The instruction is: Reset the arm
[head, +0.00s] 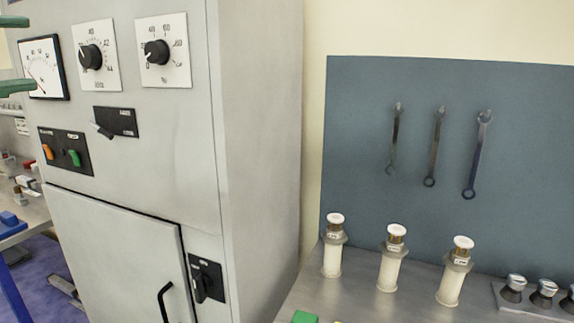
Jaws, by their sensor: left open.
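My left gripper (33,53) shows at the upper left edge, with two green fingers wide apart, one above the other. Nothing is seen between the fingers except the cabinet's dial gauge behind them. The rest of the left arm is outside the picture. My right gripper is not in view. The grey cabinet (262,150) fills the left half, and its front door (115,255) looks shut.
The cabinet has two knobs (90,57) (155,52), a lever switch (115,121) and a lower rotary switch (206,280). Several white-capped cylinders (391,261) stand on the right bench (355,300). Three wrenches (435,150) hang on the blue-grey panel (530,140).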

